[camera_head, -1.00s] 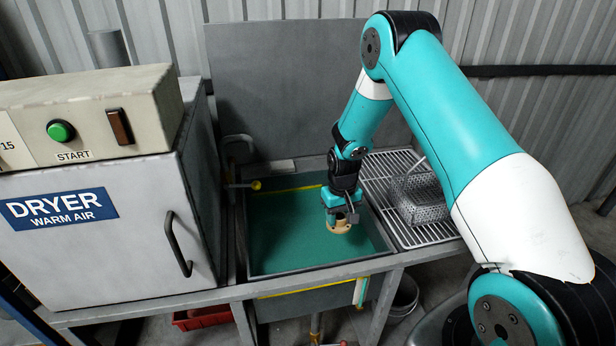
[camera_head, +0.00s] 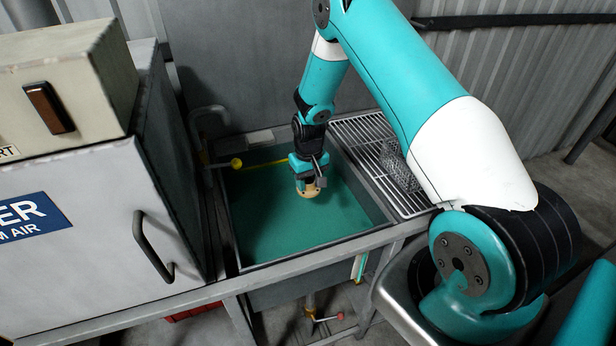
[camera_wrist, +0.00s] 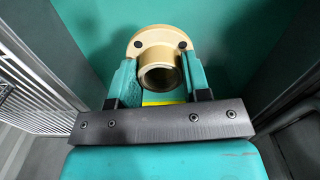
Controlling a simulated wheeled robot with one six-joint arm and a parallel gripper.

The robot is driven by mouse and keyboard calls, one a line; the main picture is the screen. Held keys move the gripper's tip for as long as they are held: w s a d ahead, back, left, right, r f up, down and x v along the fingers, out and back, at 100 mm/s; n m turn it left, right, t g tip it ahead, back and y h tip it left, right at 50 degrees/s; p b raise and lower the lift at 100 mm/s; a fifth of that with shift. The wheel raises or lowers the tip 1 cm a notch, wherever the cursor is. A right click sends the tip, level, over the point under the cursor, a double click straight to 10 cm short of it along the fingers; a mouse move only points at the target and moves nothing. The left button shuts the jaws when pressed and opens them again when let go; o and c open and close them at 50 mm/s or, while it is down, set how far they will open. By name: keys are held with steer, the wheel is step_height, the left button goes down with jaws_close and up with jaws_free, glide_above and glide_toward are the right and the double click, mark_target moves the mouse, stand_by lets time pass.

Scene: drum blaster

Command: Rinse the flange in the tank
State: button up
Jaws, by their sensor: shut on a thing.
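The flange (camera_head: 308,191) is tan, with a round plate and a hollow neck. My gripper (camera_head: 308,178) is shut on it and holds it over the tank (camera_head: 245,263), inside its rim as seen from the head camera. In the wrist view, the fingers of my gripper (camera_wrist: 160,85) grip the neck of the flange (camera_wrist: 150,42) from both sides. The tank holds green liquid (camera_head: 275,225). I cannot tell whether the flange touches the liquid.
A wire rack (camera_head: 370,150) with a mesh basket (camera_head: 398,165) stands right of the tank. A grey dryer (camera_head: 95,260) with a handle stands on the left. A tap with a yellow part (camera_head: 236,163) is at the tank's left edge. A grey panel (camera_head: 230,70) rises behind.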

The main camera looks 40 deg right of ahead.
step_height(320, 180, down, 22)
steer(key=b, duration=1.5)
steer(key=shift+b, duration=0.3)
steer(key=shift+f, duration=0.1)
steer(key=shift+f+b, duration=0.7)
steer(key=shift+f, duration=0.1)
steer(key=shift+r, duration=0.15)
steer(key=shift+r+p, duration=0.7)
steer(key=shift+r, duration=0.15)
steer(key=shift+f, duration=0.25)
steer(key=shift+f+b, duration=0.7)
steer(key=shift+b, duration=0.05)
steer(key=shift+r, duration=0.15)
steer(key=shift+r+p, duration=0.65)
steer(key=shift+r, duration=0.15)
